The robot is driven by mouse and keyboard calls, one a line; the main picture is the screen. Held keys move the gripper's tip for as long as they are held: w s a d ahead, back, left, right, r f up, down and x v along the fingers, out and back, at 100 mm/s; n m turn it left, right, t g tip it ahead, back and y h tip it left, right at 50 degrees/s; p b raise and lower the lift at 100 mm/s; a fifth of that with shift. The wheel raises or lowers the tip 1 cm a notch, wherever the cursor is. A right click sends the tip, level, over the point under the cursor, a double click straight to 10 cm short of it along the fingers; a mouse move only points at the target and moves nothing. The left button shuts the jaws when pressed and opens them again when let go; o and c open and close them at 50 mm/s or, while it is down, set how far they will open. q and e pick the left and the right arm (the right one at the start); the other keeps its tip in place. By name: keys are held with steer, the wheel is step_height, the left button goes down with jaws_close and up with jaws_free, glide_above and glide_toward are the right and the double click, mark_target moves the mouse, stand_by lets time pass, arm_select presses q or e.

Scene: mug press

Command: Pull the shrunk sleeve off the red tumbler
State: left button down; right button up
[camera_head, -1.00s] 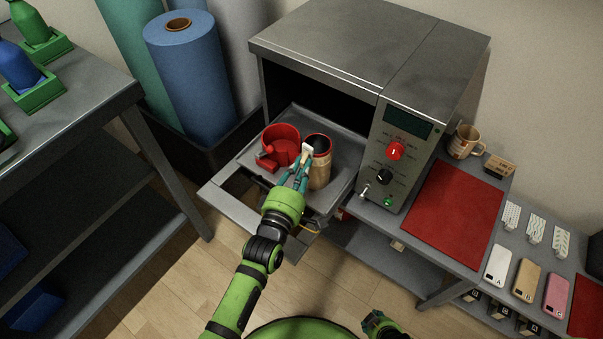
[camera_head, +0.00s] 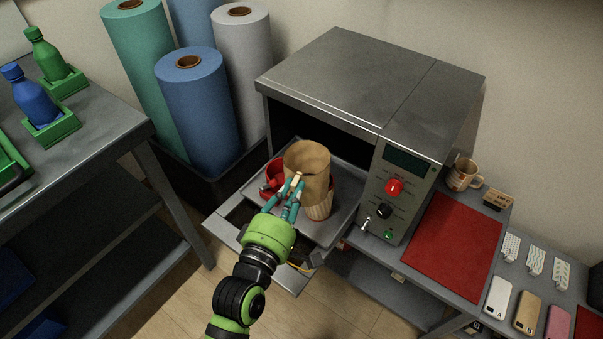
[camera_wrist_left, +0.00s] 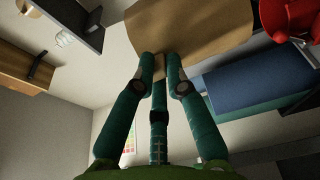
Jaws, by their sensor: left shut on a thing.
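The brown sleeve (camera_head: 309,163) is an open tube, raised over the pulled-out tray. My left gripper (camera_head: 295,184) is shut on its near wall; the wrist view shows the fingertips at the edge of the sleeve (camera_wrist_left: 190,25). The tumbler (camera_head: 319,210) stands upright on the tray below and behind the sleeve. Its lower part shows a pale brown striped pattern, and the sleeve hides most of its upper part. I cannot tell whether the sleeve's lower end is fully clear of the tumbler's rim. My right gripper is not in view.
A red round thing (camera_head: 271,187) sits on the tray (camera_head: 337,217) just left of the tumbler, partly hidden by my fingers. The grey press (camera_head: 365,80) with its control panel stands behind. A red mat (camera_head: 452,238) and a mug (camera_head: 464,174) are at right.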

arm_select(q)
steer(key=v, duration=1.1)
steer(key=shift+s+r+p, duration=0.2)
steer(key=shift+r+p, duration=0.1)
steer(key=shift+p, duration=0.1)
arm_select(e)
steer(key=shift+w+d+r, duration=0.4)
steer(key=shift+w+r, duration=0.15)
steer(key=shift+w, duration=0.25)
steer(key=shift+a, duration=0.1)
